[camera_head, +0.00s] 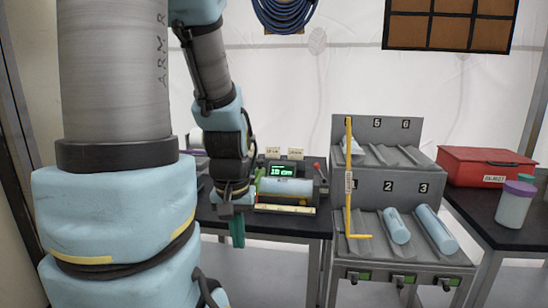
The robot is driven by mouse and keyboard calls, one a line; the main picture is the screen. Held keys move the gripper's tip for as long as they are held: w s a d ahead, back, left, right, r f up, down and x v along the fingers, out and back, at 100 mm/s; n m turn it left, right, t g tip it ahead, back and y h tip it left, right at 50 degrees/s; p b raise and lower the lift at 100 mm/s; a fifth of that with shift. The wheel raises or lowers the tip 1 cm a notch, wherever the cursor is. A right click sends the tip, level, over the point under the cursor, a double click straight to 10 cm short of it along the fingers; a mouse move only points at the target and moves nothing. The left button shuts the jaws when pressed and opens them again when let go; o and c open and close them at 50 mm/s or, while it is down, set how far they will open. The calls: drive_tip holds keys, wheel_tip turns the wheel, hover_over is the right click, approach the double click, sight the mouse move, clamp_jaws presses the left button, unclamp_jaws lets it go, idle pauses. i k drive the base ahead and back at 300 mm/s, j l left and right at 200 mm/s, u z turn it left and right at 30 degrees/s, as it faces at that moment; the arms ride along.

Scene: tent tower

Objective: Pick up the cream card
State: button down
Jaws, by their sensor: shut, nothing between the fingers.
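Two small cream cards with dark print stand at the back of the bench device, a left one (272,152) and a right one (295,153). The print is too small to read. The bench device (318,190) is dark, with a lit green display and a light blue cylinder (286,187) lying across its front. A flat pale yellow strip (285,209) lies along its front edge. My gripper (237,236) points down at the left front of the device, near the table edge. Its teal fingers are together, with nothing seen between them. It is apart from both cards.
A grey numbered rack (392,262) stands to the right, with two light blue cylinders in its lower slots. A yellow L-shaped bar (349,190) stands against it. A red box (485,167) and a purple-lidded jar (515,205) are on the right table.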

sight(272, 152)
drive_tip(key=u, duration=0.45)
drive_tip(key=i+l+u, duration=0.15)
drive_tip(key=u, duration=0.2)
drive_tip(key=i+l+u, duration=0.15)
drive_tip(key=u, duration=0.25)
drive_tip(key=i+l+u, duration=0.1)
drive_tip(key=l+u, duration=0.25)
drive_tip(key=l, duration=0.3)
drive_tip(key=i, duration=0.05)
